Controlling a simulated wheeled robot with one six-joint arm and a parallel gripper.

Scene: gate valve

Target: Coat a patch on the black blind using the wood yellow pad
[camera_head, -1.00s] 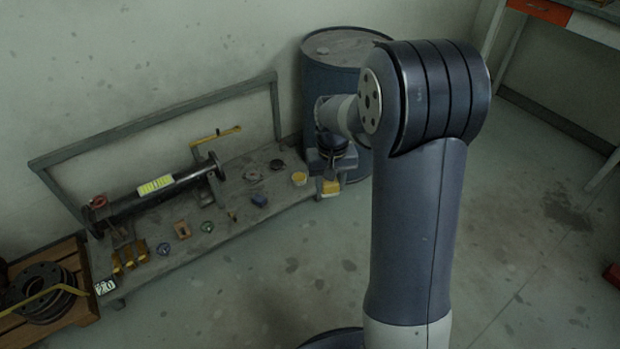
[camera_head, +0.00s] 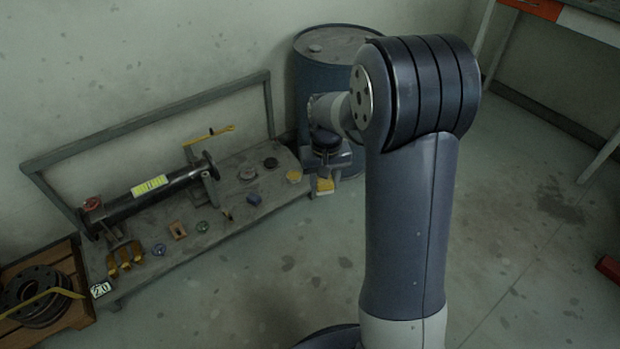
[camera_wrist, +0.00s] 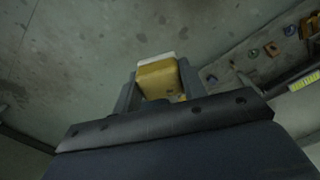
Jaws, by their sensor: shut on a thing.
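My gripper (camera_head: 324,180) is shut on a yellow pad (camera_head: 325,187) with a pale edge. It holds the pad in the air just off the right end of the low bench (camera_head: 215,205). In the wrist view the yellow pad (camera_wrist: 158,80) sits between the two fingers, with the pale face on its far side. A small black disc (camera_head: 270,162), which looks like the black blind, lies on the bench near its right end, left of my gripper and apart from the pad. I cannot tell whether its top has any coating.
A yellow-topped round pot (camera_head: 293,176) stands at the bench's right end, close to my gripper. A blue block (camera_head: 254,199) and a dark pipe (camera_head: 130,205) are on the bench. A blue drum (camera_head: 308,80) stands behind my gripper.

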